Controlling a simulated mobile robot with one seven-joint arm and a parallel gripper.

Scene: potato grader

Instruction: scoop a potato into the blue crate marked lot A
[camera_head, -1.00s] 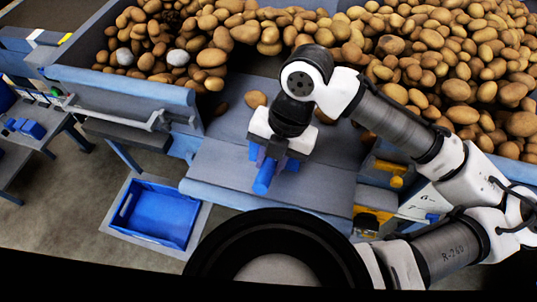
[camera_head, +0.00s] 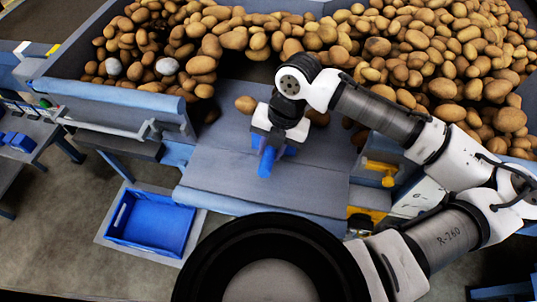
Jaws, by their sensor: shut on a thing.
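My gripper (camera_head: 272,143) is over the grey sloping deck and is shut on a blue tool (camera_head: 266,162) with a rounded handle end. The tool's far part is hidden under my gripper and arm. A single potato (camera_head: 246,104) lies on the deck just left of and beyond my gripper, apart from the main heap (camera_head: 440,60). The blue crate (camera_head: 150,223) sits on a grey base at lower left, below the deck, and looks empty. No lot marking can be read on it.
The grey deck (camera_head: 225,170) has free room left of my gripper. A blue side wall (camera_head: 110,93) bounds the potatoes at left, with a rail and ledge below it. A yellow part (camera_head: 381,170) stands right of the deck. Two pale lumps lie among the potatoes at left.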

